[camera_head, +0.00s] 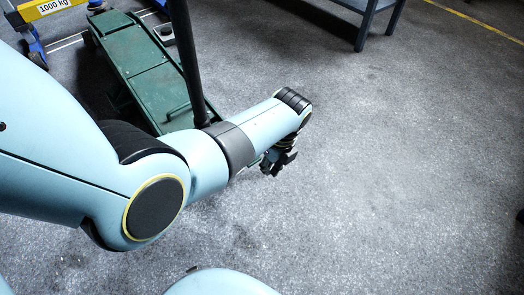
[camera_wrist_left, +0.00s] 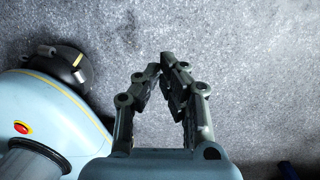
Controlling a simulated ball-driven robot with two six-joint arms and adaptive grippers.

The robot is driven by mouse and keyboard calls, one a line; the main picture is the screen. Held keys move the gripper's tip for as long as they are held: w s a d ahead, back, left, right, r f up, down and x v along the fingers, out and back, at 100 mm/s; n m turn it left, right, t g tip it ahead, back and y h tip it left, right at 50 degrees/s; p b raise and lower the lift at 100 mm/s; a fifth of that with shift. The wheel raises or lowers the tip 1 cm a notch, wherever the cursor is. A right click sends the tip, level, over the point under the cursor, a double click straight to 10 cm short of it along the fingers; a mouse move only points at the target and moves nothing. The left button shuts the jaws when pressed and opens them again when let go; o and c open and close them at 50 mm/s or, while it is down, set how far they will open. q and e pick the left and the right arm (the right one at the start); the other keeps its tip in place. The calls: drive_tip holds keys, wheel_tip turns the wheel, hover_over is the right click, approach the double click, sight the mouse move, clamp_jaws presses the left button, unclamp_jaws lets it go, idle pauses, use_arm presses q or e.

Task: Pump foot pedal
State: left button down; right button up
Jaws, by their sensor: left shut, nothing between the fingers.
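The green trolley jack (camera_head: 150,75) stands on the floor at the upper left of the head view. A dark upright pole (camera_head: 187,60) rises in front of its right side. My left arm covers the jack's near end, and I cannot make out a foot pedal. My left gripper (camera_head: 280,162) is to the right of the jack, apart from it, over bare floor. In the left wrist view its fingers (camera_wrist_left: 168,75) come together at the tips, with nothing between them. My right gripper is not in view.
A yellow and blue frame marked 1000 kg (camera_head: 52,8) stands at the top left, beyond the jack. A dark metal bench (camera_head: 368,18) stands at the top. The speckled grey floor (camera_head: 400,170) on the right is mostly clear.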

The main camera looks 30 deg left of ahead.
use_arm(q)
drive_tip(key=w+a+r+h+b, duration=0.1)
drive_tip(key=w+a+r+b, duration=0.1)
drive_tip(key=w+a+r, duration=0.3)
drive_tip(key=shift+a+r+h, duration=0.3)
drive_tip(key=shift+a+r, duration=0.85)
drive_tip(key=shift+r, duration=0.15)
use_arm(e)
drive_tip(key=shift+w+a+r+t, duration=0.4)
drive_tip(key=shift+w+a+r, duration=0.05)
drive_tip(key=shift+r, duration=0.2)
use_arm(q)
drive_tip(key=shift+f, duration=0.1)
